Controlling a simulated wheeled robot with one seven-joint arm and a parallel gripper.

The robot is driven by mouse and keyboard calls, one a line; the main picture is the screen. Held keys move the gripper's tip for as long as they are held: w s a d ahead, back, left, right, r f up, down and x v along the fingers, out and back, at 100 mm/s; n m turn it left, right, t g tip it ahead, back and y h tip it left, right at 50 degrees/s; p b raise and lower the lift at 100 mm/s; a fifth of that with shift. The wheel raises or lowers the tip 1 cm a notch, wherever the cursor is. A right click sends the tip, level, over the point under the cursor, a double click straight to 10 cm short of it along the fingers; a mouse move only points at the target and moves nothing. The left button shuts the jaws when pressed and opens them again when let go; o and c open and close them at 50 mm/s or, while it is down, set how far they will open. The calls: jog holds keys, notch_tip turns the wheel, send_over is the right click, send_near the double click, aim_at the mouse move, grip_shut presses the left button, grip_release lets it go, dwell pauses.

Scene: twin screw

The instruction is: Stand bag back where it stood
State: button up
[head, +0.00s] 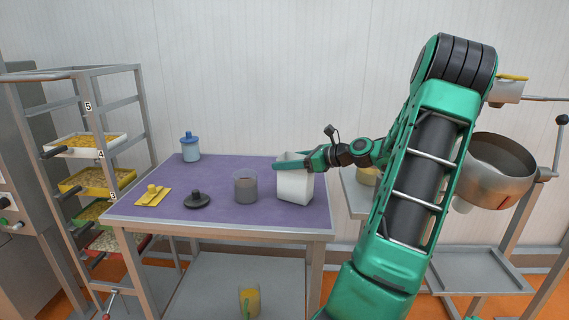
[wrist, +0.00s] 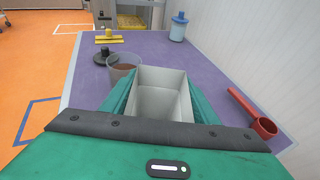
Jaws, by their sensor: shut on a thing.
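The bag (head: 294,183) is a white, open-topped, box-like bag at the right end of the purple-topped table (head: 221,214). It is upright. My gripper (head: 300,163) is shut on its upper part, coming from the right. In the wrist view the bag (wrist: 160,98) sits between the two green fingers, its mouth open towards the camera and its inside looking empty. Its base looks to be on or very close to the table top; I cannot tell whether it touches.
A clear beaker (head: 245,187) stands just left of the bag. A black knobbed lid (head: 197,200), a yellow scraper (head: 153,195) and a blue-lidded jar (head: 190,148) are farther left. A red scoop (wrist: 262,126) lies near the wall side. A metal bowl (head: 490,172) stands right.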

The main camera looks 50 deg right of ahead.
jog(key=shift+f, duration=0.15)
jog(key=o, duration=1.2)
jog(key=shift+c, duration=0.2)
jog(key=v, duration=1.2)
jog(key=shift+s, duration=0.1)
